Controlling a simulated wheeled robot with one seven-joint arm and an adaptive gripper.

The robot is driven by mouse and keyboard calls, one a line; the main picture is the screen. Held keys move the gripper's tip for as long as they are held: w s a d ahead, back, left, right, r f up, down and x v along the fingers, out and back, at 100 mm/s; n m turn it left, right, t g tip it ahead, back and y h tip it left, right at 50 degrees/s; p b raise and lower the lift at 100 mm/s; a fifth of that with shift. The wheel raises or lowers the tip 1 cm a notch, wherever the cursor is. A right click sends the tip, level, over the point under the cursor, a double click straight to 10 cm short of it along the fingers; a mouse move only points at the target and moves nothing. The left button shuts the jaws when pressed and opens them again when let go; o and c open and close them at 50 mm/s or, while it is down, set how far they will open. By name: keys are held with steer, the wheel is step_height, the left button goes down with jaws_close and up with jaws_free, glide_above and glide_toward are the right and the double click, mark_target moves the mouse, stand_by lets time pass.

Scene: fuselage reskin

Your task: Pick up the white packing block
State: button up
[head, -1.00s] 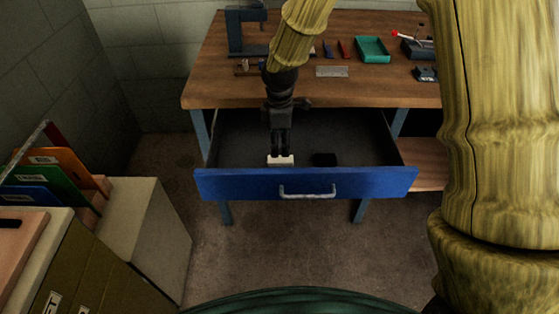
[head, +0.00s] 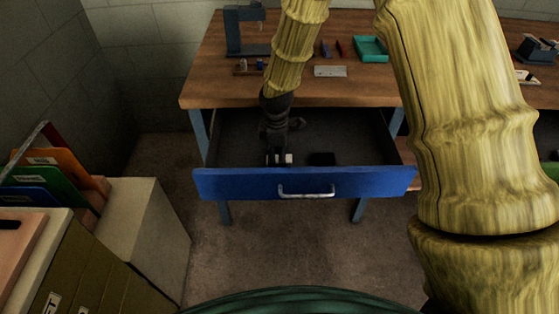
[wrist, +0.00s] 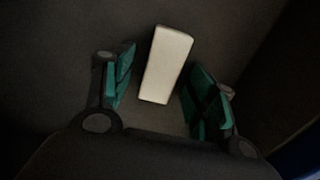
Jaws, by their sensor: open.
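The white packing block (wrist: 165,65) lies on the dark floor of the open blue drawer (head: 240,185). In the wrist view my gripper (wrist: 166,88) is open, with its green-padded fingers on either side of the block's lower part. Gaps show between the block and both fingers. The block's far end reaches out beyond the fingertips. In the head view my gripper (head: 279,158) points down into the drawer near the front panel, and it partly hides the block (head: 288,158).
The drawer's front panel stands close to my gripper. Above is the wooden workbench (head: 225,90) with a teal tray (head: 371,49) and a grey plate (head: 330,71). A cabinet stands at the left.

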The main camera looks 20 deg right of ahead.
steer(key=c, duration=1.1)
